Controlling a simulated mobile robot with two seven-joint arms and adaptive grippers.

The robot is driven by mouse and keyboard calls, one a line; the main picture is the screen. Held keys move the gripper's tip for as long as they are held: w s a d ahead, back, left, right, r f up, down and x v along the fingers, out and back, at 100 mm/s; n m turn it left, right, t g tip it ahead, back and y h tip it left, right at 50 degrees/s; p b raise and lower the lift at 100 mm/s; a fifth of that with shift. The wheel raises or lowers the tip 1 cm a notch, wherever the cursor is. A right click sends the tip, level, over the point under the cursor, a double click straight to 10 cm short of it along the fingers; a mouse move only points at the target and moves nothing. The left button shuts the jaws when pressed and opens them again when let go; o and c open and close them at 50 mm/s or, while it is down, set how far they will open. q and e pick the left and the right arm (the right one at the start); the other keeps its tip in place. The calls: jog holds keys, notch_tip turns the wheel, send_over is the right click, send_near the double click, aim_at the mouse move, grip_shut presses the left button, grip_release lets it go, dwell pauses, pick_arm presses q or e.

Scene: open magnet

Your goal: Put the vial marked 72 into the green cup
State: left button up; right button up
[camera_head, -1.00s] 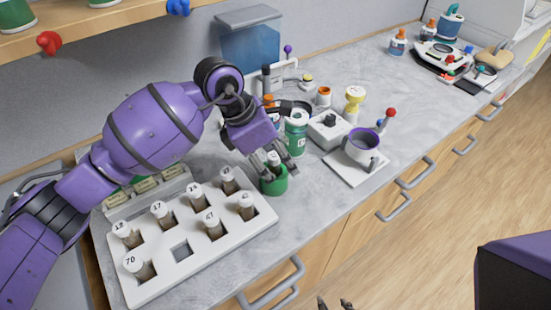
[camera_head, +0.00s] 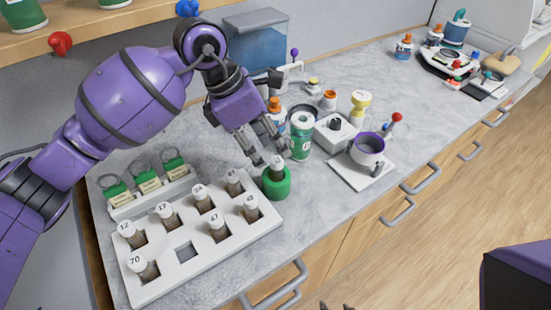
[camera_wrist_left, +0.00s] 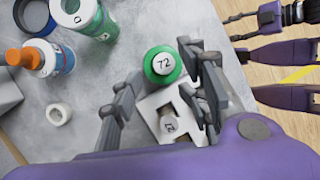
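The vial marked 72 (camera_wrist_left: 163,63) has a white cap and stands inside the green cup (camera_wrist_left: 150,75) in the left wrist view. In the head view the vial's cap (camera_head: 277,162) shows above the green cup (camera_head: 277,185), beside the rack's far right corner. My left gripper (camera_head: 268,153) is open and empty, just behind and above the cup, its fingers apart from the vial. In the left wrist view its fingers (camera_wrist_left: 160,95) are spread wide. The tips of my right gripper (camera_head: 335,305) show apart at the bottom edge of the head view.
A white rack (camera_head: 150,292) holds several capped vials and has one empty slot. A green-labelled bottle (camera_head: 301,140) stands close behind the cup. A purple-rimmed mug (camera_head: 368,147) stands on a white plate to the right. The counter's front edge lies near the cup.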

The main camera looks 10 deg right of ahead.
pick_arm(q)
jog(key=shift+v, duration=2.7)
jog(key=shift+d, duration=0.1)
